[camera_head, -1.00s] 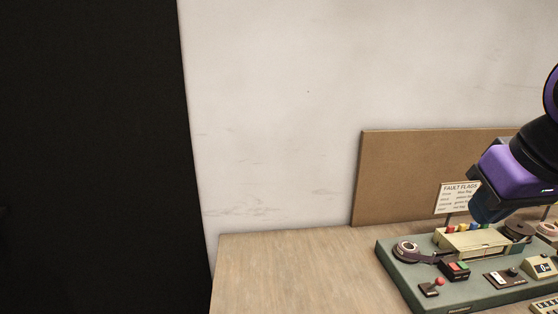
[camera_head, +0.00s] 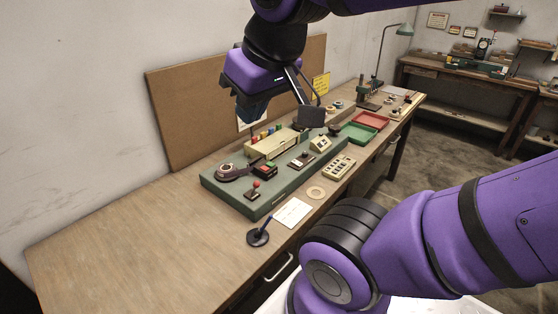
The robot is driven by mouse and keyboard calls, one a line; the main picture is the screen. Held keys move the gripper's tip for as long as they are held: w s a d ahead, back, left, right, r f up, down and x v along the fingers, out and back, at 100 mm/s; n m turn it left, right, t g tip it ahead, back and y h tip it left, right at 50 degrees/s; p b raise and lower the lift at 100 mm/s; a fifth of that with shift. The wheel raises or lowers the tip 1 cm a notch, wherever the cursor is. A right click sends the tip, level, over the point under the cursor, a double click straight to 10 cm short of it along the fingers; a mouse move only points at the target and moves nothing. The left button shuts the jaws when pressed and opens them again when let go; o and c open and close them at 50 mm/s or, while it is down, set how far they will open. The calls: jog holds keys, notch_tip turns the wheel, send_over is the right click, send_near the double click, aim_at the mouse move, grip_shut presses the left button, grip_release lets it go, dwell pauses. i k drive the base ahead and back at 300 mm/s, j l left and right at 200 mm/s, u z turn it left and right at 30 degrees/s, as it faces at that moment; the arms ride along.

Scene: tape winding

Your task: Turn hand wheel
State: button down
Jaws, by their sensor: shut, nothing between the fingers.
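The green tape winding machine base (camera_head: 240,200) stands on the wooden bench. A dark reel with a pale centre (camera_head: 232,172) sits at its left end, beside a cream housing (camera_head: 272,146). I cannot clearly pick out the hand wheel; the far right part of the machine is small and partly behind my arm's end. My gripper (camera_head: 252,112) is shut and empty, pointing down above the back of the machine, apart from the reel. Its fingertips are dark and hard to make out.
A red-knobbed lever (camera_head: 255,188), a button box (camera_head: 265,170) and a keypad (camera_head: 339,166) are near. A white card (camera_head: 293,212) and a dark stand (camera_head: 258,237) lie in front. Green (camera_head: 357,133) and red trays (camera_head: 370,120) are at right. The bench's left is clear.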

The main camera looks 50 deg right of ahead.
aim_at(334, 128)
jog(key=z, duration=1.65)
